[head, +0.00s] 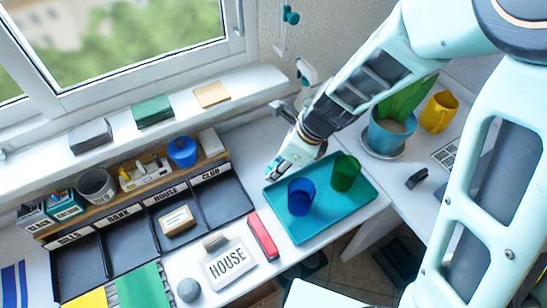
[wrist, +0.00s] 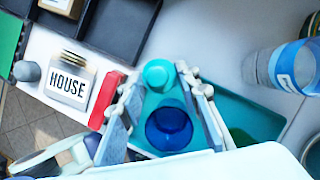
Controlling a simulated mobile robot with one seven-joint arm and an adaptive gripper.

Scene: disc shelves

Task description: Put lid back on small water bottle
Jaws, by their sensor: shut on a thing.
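My gripper (head: 280,166) is low over the back left corner of the teal tray in the head view. In the wrist view my gripper (wrist: 160,82) is shut on a small round teal lid (wrist: 158,73) between its fingertips. A clear bottle with a blue label (wrist: 283,68), seemingly the small water bottle, stands to the right of the gripper in the wrist view, apart from the lid. Its top is hard to make out. I cannot pick out the bottle in the head view, where my arm covers part of the desk.
The teal tray (head: 318,233) holds a blue cup (head: 301,197) and a green cup (head: 345,173), close to my gripper. A potted plant (head: 388,133) and a yellow mug (head: 439,112) stand to the right.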

